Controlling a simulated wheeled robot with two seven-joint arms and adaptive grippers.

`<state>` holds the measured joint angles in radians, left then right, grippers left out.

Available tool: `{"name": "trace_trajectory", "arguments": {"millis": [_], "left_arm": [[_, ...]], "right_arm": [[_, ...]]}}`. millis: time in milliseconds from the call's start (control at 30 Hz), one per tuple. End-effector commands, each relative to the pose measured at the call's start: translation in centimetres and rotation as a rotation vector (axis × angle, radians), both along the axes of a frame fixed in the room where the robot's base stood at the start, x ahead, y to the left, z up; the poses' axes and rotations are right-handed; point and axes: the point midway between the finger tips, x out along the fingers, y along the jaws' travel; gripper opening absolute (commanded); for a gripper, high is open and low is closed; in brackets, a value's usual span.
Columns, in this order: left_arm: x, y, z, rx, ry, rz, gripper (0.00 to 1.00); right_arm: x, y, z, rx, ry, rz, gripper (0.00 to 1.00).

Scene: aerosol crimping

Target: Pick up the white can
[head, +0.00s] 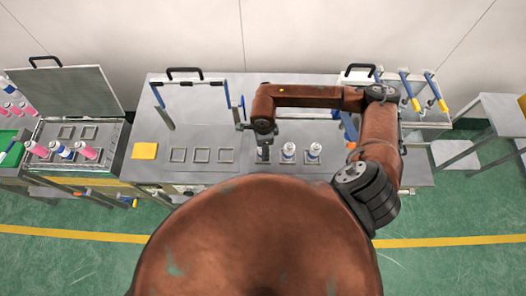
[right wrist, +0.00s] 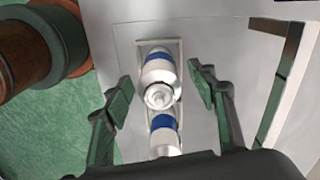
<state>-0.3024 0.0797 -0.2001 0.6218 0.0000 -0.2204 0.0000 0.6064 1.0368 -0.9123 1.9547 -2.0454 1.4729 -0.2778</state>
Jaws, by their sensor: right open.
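White cans with blue bands stand upright in a row of square recesses on the grey bench. In the head view, the middle can (head: 288,152) and the right can (head: 314,150) show clearly. My right gripper (head: 262,142) hangs over the left end of this row and largely hides what is under it. In the right wrist view, my right gripper (right wrist: 160,92) is open, with one finger on each side of a white can (right wrist: 159,72) standing in its recess. The fingers look apart from it. A second white can (right wrist: 165,132) shows just below it. My left gripper is out of view.
Several empty square recesses (head: 201,156) and a yellow block (head: 144,151) lie left on the bench (head: 240,173). An open lidded case (head: 84,166) with pink-and-white cans stands far left. Blue-framed handled fixtures (head: 186,95) rise at the back.

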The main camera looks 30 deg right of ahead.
Motion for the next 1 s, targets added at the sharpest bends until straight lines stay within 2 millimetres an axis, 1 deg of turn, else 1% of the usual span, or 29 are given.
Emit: {"name": "trace_trajectory", "arguments": {"millis": [267, 900, 967, 1000], "left_arm": [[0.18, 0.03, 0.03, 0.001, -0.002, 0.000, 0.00], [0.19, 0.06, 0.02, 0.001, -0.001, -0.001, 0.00], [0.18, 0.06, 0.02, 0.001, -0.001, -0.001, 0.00], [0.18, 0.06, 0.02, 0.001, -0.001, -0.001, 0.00]], "right_arm": [[0.01, 0.02, -0.33, 0.000, 0.000, 0.001, 0.52], [0.02, 0.02, -0.28, 0.000, 0.000, 0.001, 0.08], [0.02, 0.02, -0.28, 0.000, 0.000, 0.001, 0.04], [0.03, 0.03, -0.26, 0.001, 0.000, 0.001, 0.04]]}}
